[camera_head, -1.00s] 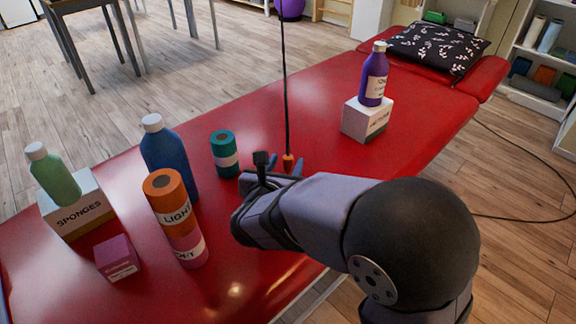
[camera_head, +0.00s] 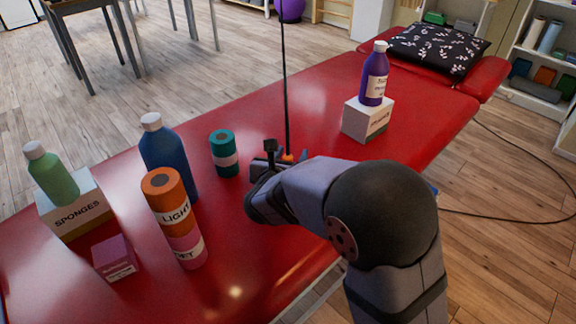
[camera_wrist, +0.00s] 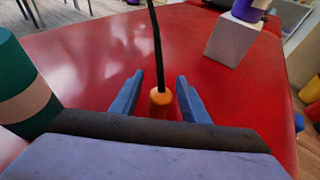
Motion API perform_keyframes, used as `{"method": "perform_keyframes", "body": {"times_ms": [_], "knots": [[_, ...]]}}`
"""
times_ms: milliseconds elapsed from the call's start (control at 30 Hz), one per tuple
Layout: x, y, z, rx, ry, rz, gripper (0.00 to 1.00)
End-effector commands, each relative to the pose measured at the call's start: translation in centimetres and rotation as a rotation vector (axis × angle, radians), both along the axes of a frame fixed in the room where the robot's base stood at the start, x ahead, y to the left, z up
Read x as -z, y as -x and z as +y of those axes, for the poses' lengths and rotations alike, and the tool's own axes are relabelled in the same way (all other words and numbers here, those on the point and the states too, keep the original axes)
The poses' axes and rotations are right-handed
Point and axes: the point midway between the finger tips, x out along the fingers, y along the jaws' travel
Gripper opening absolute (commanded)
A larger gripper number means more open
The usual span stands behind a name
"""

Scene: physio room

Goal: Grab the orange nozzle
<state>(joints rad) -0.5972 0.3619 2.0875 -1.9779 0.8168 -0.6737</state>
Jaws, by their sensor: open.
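The orange nozzle (camera_wrist: 160,102) hangs at the lower end of a thin black hose (camera_wrist: 155,45) above the red treatment table. In the wrist view it sits between the two blue fingers of my gripper (camera_wrist: 158,98), with a gap on each side. My gripper is open and holds nothing. In the head view my gripper (camera_head: 284,158) is at the hose's lower end, and only a small part of the orange nozzle (camera_head: 288,157) shows above my arm.
A green roll (camera_head: 224,154) stands close to the left of my gripper, with a blue bottle (camera_head: 168,158) and stacked orange and pink rolls (camera_head: 168,204) further left. A purple bottle (camera_head: 374,76) stands on a white box (camera_head: 366,120) to the right. Red table surface (camera_head: 300,110) is clear behind.

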Motion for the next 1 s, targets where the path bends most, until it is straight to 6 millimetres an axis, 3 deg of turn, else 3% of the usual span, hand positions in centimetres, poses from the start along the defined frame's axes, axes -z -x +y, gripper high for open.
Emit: {"method": "perform_keyframes", "body": {"times_ms": [67, 233, 667, 1000], "knots": [[0.0, 0.0, 0.0, 0.0, 0.0, 0.0, 0.39], [0.0, 0.0, 0.0, 0.0, 0.0, 0.0, 0.0], [-1.0, 0.0, 0.0, 0.001, -0.002, -0.003, 0.0], [-6.3, 0.0, 0.0, 0.0, -0.003, -0.004, 0.0]]}}
